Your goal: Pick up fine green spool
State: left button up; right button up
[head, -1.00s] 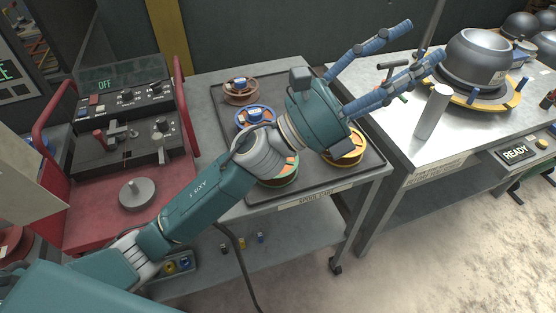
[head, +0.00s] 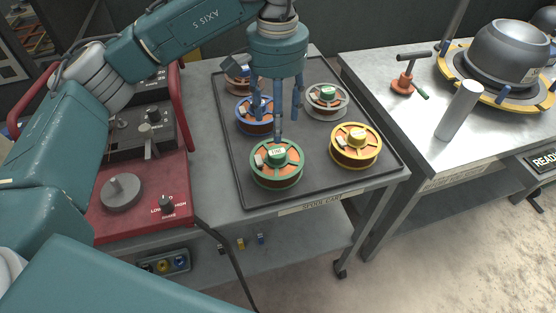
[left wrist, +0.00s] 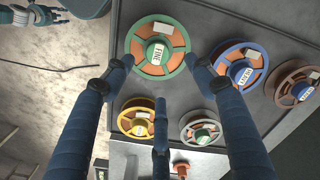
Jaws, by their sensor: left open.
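The fine green spool (head: 277,165) stands on the spool cart's dark tray, at the near left. It has a green rim, copper-coloured winding and a hub label reading FINE. It also shows in the left wrist view (left wrist: 157,50), top centre. My left gripper (head: 278,112) points down above the tray, open and empty. Its fingertips are above and slightly behind the green spool, apart from it. In the left wrist view two fingertips (left wrist: 158,68) flank the spool's lower edge in the picture. A teal hand, probably my right gripper (left wrist: 38,14), shows small at the top left.
On the tray (head: 315,184) are a yellow spool (head: 355,147) to the right, a grey spool (head: 326,101) with a green hub behind, a blue spool (head: 254,122) and a brown spool (head: 240,80). A red-framed control cart (head: 143,212) adjoins at left, a metal bench (head: 410,125) at right.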

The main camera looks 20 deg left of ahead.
aim_at(277, 150)
pick_arm(q)
notch_tip(277, 150, down, 4)
jog(key=shift+r+p, duration=0.2)
jog(key=shift+p, duration=0.1)
jog(key=f, duration=0.1)
jog(key=f+p, duration=0.1)
jog(key=f, duration=0.1)
jog(key=f+p, duration=0.1)
jog(key=shift+s+f, duration=0.25)
jog(key=shift+f, duration=0.5)
grip_shut()
jog(key=shift+w+r, duration=0.15)
jog(key=shift+w, duration=0.05)
